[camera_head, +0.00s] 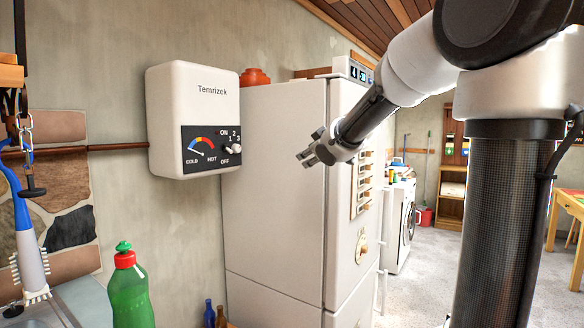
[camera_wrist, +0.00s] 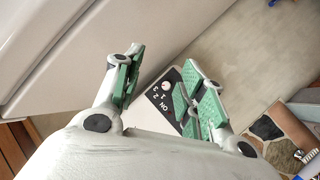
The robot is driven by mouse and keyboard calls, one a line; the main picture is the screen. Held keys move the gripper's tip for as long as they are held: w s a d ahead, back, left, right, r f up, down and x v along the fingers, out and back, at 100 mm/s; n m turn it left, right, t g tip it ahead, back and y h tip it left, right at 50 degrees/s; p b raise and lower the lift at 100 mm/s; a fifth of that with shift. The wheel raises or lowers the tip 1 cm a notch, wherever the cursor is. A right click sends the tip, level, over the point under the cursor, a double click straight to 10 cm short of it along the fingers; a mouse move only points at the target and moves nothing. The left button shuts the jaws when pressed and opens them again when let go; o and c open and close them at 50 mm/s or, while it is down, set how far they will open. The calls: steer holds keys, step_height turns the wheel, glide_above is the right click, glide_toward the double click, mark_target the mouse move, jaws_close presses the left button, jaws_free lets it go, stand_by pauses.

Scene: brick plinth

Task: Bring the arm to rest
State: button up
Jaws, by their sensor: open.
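My gripper (camera_head: 312,152) hangs in the air in front of the fridge's upper left part, with my arm reaching in from the upper right. In the wrist view its green-padded fingers (camera_wrist: 160,88) are spread apart, with nothing held between them. The white water heater (camera_head: 208,100) is on the wall to the left of my gripper, apart from it in the head view. Its black panel with the knob (camera_wrist: 167,98) shows between and behind the fingers in the wrist view. The knob (camera_head: 233,149) is at the panel's right side.
The white fridge (camera_head: 275,190) stands right behind my gripper. A green bottle (camera_head: 130,292) and a brush (camera_head: 29,255) are at the lower left. A washing machine (camera_head: 398,225) and a wooden shelf (camera_head: 454,170) stand farther back. Open floor (camera_head: 425,262) lies right of the fridge.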

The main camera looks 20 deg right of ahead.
steer(key=s+d+f+m+g+h, duration=0.1)
steer(key=s+d+f+m+g, duration=0.15)
steer(key=s+f, duration=0.45)
steer(key=s+d+f+m+g+h, duration=0.2)
steer(key=s+d+f+g, duration=0.15)
steer(key=s+f, duration=0.25)
steer(key=s+a+f+m+g+y, duration=0.1)
steer(key=s+a+f+g, duration=0.1)
steer(key=s, duration=1)
steer(key=s+a+f+m+g+y, duration=0.1)
steer(key=s+a, duration=0.4)
steer(key=s, duration=0.7)
steer(key=shift+s+f+g+y, duration=0.25)
steer(key=shift+f+g, duration=0.25)
steer(key=shift+f, duration=0.3)
steer(key=shift+d+m, duration=0.1)
steer(key=shift+m, duration=0.15)
